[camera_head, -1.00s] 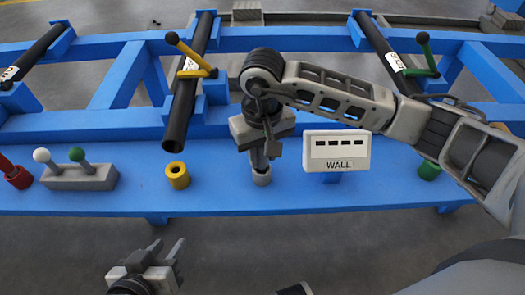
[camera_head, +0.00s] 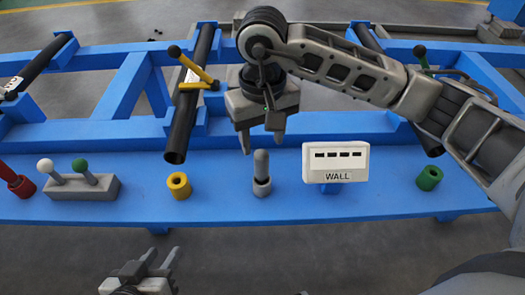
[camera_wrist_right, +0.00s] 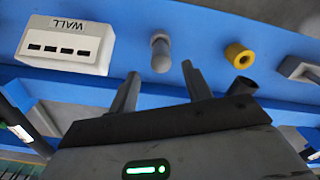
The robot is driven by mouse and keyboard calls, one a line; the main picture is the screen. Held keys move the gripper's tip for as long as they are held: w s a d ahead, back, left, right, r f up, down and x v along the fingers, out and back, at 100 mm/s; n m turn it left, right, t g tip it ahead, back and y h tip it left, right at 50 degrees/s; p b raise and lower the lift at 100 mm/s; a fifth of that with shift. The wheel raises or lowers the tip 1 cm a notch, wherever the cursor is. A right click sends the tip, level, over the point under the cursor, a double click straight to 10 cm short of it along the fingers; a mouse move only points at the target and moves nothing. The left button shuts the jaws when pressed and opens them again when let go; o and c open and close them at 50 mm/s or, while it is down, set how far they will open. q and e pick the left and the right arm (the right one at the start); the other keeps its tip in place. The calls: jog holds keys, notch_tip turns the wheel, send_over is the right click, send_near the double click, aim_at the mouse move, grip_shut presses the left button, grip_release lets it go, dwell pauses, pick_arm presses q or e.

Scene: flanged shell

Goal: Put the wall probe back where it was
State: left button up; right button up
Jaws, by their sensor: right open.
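The wall probe (camera_head: 261,168), a grey rod with a rounded top, stands upright in a grey ring holder (camera_head: 262,188) on the blue bench. It also shows in the right wrist view (camera_wrist_right: 160,52). My right gripper (camera_head: 263,145) is open and empty above and behind the probe, apart from it. Its two fingers (camera_wrist_right: 160,85) show empty in the right wrist view. The white WALL display box (camera_head: 336,163) stands just right of the probe, showing dashes. My left gripper (camera_head: 158,258) is at the bottom left, in front of the bench, with its fingers apart and nothing between them.
A yellow ring holder (camera_head: 179,186) is to the left and a green one (camera_head: 429,178) to the right. Dark tubes (camera_head: 188,110) on blue supports slope down behind the bench.

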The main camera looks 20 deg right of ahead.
notch_tip(320, 180, up, 3)
jog(key=shift+f, duration=0.1)
pick_arm(q)
jog(key=shift+s+a+r, duration=0.1)
jog(key=shift+r, duration=0.3)
pick_arm(e)
jog(key=shift+r, duration=0.45)
